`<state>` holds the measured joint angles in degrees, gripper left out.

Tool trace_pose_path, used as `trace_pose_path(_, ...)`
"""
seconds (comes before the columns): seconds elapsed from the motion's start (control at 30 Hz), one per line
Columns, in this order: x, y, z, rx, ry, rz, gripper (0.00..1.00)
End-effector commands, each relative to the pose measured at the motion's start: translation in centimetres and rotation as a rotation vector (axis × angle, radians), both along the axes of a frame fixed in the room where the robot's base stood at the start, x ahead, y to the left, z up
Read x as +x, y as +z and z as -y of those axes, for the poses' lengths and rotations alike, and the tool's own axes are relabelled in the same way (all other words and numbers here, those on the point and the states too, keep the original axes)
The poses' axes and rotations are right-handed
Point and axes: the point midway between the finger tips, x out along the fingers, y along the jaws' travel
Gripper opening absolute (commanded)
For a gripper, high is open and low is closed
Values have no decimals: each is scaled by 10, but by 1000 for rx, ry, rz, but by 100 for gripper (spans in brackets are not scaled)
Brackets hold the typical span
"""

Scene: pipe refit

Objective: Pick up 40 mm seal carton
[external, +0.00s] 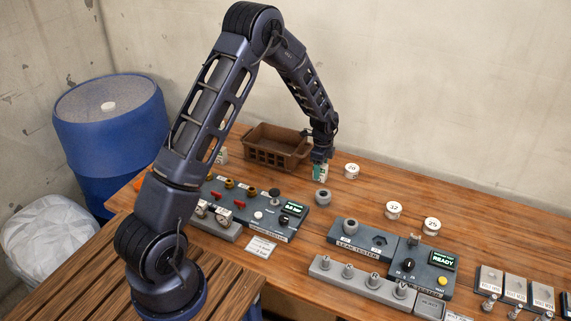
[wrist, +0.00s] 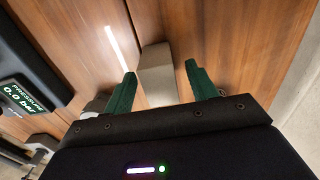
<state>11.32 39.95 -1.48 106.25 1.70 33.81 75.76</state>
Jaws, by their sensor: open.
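My gripper (external: 320,174) points down over the back of the table in the external view. Its two green fingers are apart in the wrist view (wrist: 160,69). A plain pale grey-beige box (wrist: 156,78) stands between and just beyond the fingers, with a visible gap on each side. It may be the 40 mm seal carton; I cannot read a label on it. In the external view the gripper mostly hides that spot.
A brown crate (external: 275,138) stands left of my gripper. A grey ring fitting (external: 322,198) and white round tubs marked 20 (external: 351,171), 32 (external: 394,210) and 25 (external: 432,225) are nearby. The pressure panel (external: 258,216) and leak tester (external: 362,239) stand in front.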

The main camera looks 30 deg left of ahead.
Motion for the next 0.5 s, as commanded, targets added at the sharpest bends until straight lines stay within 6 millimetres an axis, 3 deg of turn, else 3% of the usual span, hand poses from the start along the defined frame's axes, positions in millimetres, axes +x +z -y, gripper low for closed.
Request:
trace_pose_path(0.13,0,-16,0,0,0,0,57)
trace_pose_path(0.37,1,-17,0,0,0,1,57)
trace_pose_path(0.5,1,-17,0,0,0,1,30)
